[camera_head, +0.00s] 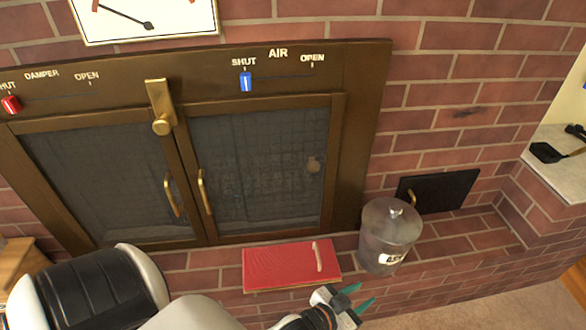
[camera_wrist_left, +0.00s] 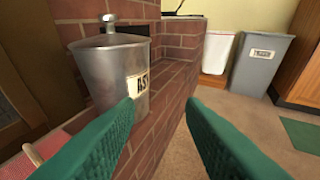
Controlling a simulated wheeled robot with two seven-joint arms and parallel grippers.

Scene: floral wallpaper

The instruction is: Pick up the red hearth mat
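The red hearth mat (camera_head: 275,268) lies flat on the brick hearth in front of the fireplace doors. A thin pale stick-like thing (camera_head: 318,256) lies on its right part. A strip of the mat shows at the lower left of the left wrist view (camera_wrist_left: 57,144), partly hidden behind a finger. My left gripper (camera_head: 357,297) is right of and nearer than the mat, apart from it. Its two green fingers are spread with nothing between them, as the left wrist view (camera_wrist_left: 160,120) also shows. My right gripper is not in view.
A metal ash bucket (camera_head: 388,237) with a lid stands on the hearth just right of the mat. Behind are brass-framed glass doors (camera_head: 255,170) and a small black hatch (camera_head: 440,190).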

